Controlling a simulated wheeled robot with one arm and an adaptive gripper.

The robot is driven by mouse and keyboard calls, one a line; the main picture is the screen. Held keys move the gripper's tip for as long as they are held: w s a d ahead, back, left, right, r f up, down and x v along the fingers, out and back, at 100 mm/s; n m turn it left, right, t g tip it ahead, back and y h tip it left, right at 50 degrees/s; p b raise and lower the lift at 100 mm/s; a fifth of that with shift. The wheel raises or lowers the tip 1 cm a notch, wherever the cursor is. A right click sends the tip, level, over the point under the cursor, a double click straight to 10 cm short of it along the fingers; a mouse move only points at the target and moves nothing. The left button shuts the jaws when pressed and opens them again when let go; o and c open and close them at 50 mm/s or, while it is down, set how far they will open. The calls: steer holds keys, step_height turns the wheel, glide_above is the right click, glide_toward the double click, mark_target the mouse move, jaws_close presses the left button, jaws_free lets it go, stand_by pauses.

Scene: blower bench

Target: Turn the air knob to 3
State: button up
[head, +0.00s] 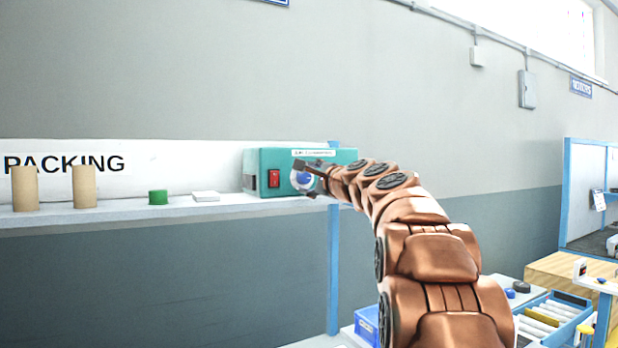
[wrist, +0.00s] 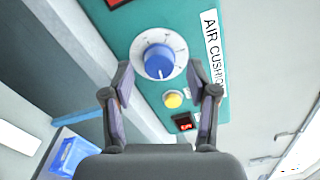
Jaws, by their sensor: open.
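The air knob is a blue round knob (wrist: 158,62) on a white dial ring on the teal blower box (head: 262,160). A pale pointer line on it points toward the bottom of the wrist view. The dial's numbers are too small to read. In the head view the knob (head: 302,181) is partly hidden behind my gripper (head: 312,170). In the wrist view my gripper (wrist: 160,78) is open and empty, with one fingertip on each side of the knob and a gap to it on both sides. I cannot tell how far the fingertips are from the panel.
A yellow button (wrist: 173,99) and a small display with a red digit (wrist: 185,122) sit beside the knob. A red switch (head: 274,178) is left of it.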

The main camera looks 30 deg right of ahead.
steer(key=shift+w, duration=0.6)
steer(key=shift+f, duration=0.1)
jaws_close()
